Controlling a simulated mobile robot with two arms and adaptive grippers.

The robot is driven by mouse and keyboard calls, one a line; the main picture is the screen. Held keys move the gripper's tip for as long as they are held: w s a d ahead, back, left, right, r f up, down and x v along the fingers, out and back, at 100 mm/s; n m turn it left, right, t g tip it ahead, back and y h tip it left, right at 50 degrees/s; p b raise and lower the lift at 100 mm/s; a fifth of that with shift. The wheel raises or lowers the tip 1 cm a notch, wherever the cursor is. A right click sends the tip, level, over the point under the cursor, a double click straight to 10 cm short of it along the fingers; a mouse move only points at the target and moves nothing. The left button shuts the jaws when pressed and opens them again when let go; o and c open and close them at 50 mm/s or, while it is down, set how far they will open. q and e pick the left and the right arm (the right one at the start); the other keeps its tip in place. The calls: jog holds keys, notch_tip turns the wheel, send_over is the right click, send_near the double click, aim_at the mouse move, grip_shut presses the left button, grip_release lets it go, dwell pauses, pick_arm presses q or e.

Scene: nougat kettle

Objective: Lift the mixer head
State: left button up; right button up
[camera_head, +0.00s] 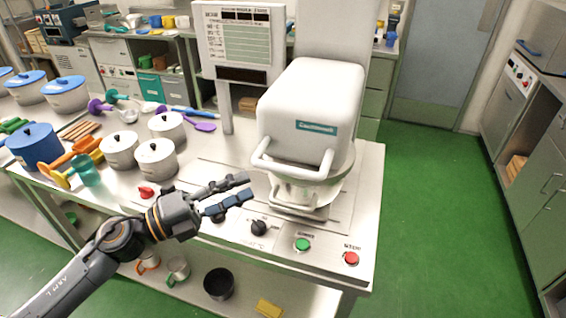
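The white mixer head (312,100) is at the centre of the head view, with a teal label on its front. A white bar handle (292,172) runs across its lower front. The head sits low over a pale kettle bowl (305,190), whose inside is hidden. My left gripper (246,187) is left of the handle and apart from it, above the front control panel. Its two dark fingers are spread with a gap between them, and nothing is between them. My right gripper is not in the view.
The panel has a red knob (146,192), a black knob (259,227), a green button (302,245) and a red button (351,258). White pots (156,160) and coloured utensils crowd the left of the bench. A display panel (241,45) stands behind. Green floor is clear at right.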

aim_at(278, 172)
pick_arm(q)
jog(key=p+x, duration=0.3)
jog(key=x, duration=0.6)
jog(key=shift+d+r, duration=0.1)
jog(key=shift+r, duration=0.1)
jog(key=shift+w+d+f, duration=0.1)
jog(key=shift+w+d, duration=0.1)
jog(key=shift+d, duration=0.15)
jog(key=shift+c, duration=0.2)
grip_shut()
